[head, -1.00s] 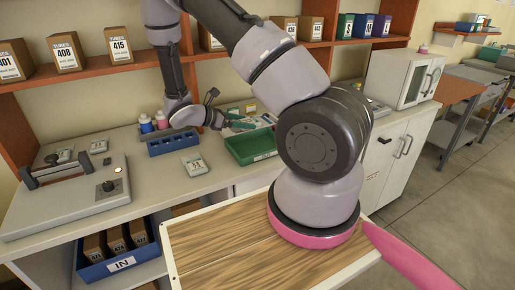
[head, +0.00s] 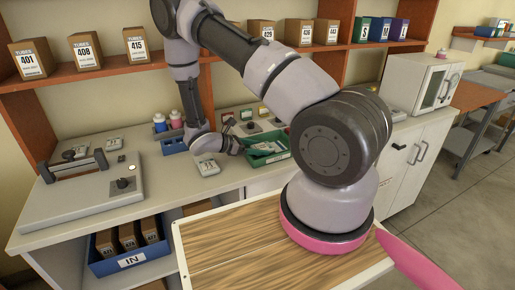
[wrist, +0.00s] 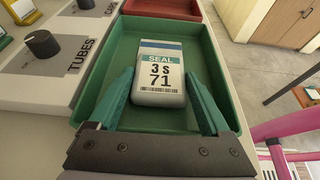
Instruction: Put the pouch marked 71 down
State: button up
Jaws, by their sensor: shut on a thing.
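The pouch marked 71 (wrist: 158,76) is white with a teal SEAL band and lies face up between my fingertips in the wrist view. My gripper (wrist: 160,82) has teal fingers, shut on the pouch's two sides. Pouch and fingers are within the walls of a green tray (wrist: 104,62). I cannot tell whether the pouch touches the tray floor. In the head view my gripper (head: 262,147) is low at the green tray (head: 272,158), and the arm hides part of the scene there.
Another pouch (head: 207,167) lies on the counter left of the tray. A blue rack with bottles (head: 173,144) stands behind it. A device with a knob labelled TUBES (wrist: 50,60) adjoins the tray, and a red tray (wrist: 165,8) lies beyond.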

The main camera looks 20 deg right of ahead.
jog(key=shift+f, duration=0.15)
jog(key=o, duration=1.3)
